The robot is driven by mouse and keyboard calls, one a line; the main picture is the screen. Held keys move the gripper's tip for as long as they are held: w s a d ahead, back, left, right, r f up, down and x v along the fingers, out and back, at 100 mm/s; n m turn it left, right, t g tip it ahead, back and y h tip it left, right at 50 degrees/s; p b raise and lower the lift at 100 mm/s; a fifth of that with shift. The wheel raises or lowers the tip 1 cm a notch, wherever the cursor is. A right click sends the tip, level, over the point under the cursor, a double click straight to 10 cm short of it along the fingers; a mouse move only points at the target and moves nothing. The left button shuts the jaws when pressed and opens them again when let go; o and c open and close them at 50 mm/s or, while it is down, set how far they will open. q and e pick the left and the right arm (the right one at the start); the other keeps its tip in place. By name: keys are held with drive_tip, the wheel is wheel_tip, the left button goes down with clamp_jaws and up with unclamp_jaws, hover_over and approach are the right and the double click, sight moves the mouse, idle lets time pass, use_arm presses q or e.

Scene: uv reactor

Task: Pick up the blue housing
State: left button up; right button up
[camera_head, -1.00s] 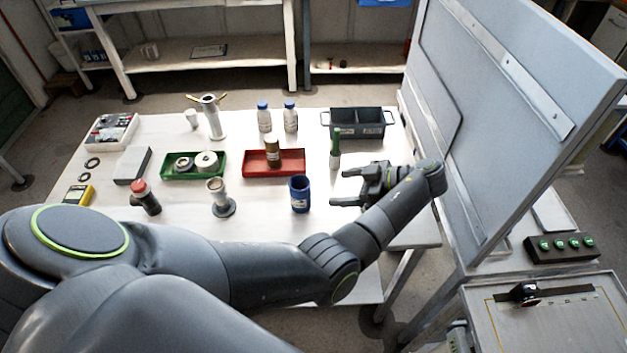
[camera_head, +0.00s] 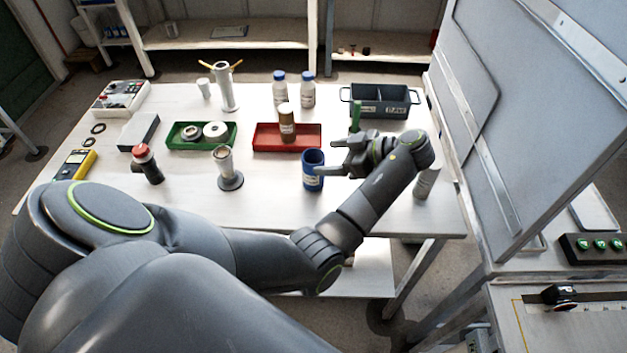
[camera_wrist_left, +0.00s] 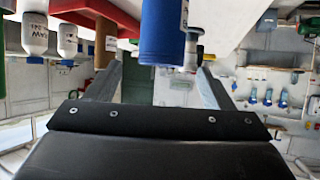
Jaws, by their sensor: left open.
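The blue housing (camera_head: 313,170) is an upright blue cylinder with an open top and a white label, standing on the white table right of centre in the head view. My left gripper (camera_head: 340,158) is open, just to the right of the housing, with its fingers pointing left toward it. In the left wrist view the housing (camera_wrist_left: 163,32) appears large, ahead of and in line with the gap between the two fingers (camera_wrist_left: 160,85). I cannot tell whether a fingertip touches it. My right gripper is not in view.
A green tube (camera_head: 355,115) stands behind my gripper, near a dark two-compartment bin (camera_head: 408,100). A flanged metal part (camera_head: 227,170) stands left of the housing. A grey cabinet panel (camera_head: 540,90) rises on the right.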

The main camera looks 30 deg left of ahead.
sight(308, 160)
use_arm(q)
drive_tip(key=x, duration=0.2)
drive_tip(key=shift+a+f, duration=0.15)
drive_tip(key=shift+a, duration=0.15)
drive_tip(key=shift+s+a+p, duration=0.1)
drive_tip(key=shift+a+p, duration=0.15)
drive_tip(key=shift+p, duration=0.15)
drive_tip(key=p+x, duration=0.1)
drive_tip(key=x, duration=0.1)
drive_tip(key=p+x, duration=0.1)
drive_tip(key=x, duration=0.1)
drive_tip(key=shift+a+f, duration=0.15)
drive_tip(key=shift+f, duration=0.3)
drive_tip(key=shift+c, duration=0.9)
drive_tip(key=c, duration=1)
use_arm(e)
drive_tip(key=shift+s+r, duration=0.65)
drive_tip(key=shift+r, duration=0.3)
